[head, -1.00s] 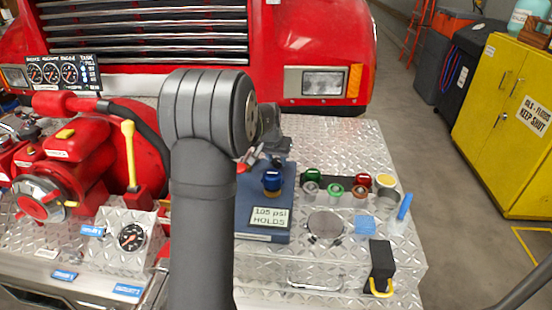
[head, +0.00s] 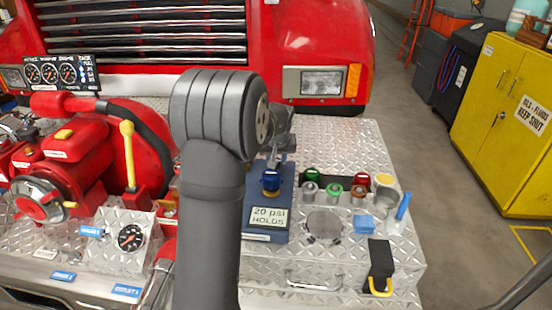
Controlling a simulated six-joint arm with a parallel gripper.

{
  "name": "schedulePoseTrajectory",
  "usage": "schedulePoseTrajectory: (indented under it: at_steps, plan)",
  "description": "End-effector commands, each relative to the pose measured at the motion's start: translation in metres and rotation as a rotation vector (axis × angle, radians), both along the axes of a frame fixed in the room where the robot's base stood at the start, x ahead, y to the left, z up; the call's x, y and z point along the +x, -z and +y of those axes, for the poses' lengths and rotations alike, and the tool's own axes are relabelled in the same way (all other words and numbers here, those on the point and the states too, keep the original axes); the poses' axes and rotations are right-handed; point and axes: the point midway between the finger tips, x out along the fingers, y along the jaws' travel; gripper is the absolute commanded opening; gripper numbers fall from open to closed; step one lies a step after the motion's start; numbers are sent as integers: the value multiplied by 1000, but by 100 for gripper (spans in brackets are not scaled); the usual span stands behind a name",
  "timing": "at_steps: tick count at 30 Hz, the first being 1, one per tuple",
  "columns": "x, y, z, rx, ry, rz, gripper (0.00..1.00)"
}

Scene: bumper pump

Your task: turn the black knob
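I cannot make out a black knob for certain; my arm covers part of the deck. A blue unit (head: 254,220) on the diamond-plate deck carries a blue-topped knob (head: 271,180) and a display (head: 268,217) reading "20 psi HOLDS". My gripper (head: 276,160) is behind my arm's big grey joint, just beyond and above the blue-topped knob. It is small and partly hidden, so I cannot see whether its fingers are open or touch anything.
Several small fittings with green and red tops (head: 335,190) stand right of the blue unit. A black block with a yellow handle (head: 380,265) is at the front right. A gauge box (head: 130,238) and red pump (head: 75,185) are at left. Bare deck (head: 345,140) lies behind.

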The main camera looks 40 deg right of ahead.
Motion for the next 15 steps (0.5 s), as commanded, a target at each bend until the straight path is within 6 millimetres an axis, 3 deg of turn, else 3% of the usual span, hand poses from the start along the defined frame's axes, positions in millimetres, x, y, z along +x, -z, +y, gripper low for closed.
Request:
schedulePoseTrajectory:
  at_steps: [8, 9, 11, 15]
  plan:
    - [0, 0, 0, 0, 1, 0, 11]
    - [0, 0, 0, 0, 1, 0, 42]
    - [0, 0, 0, 1, 1, 1, 54]
    - [0, 0, 0, 1, 1, 1, 55]
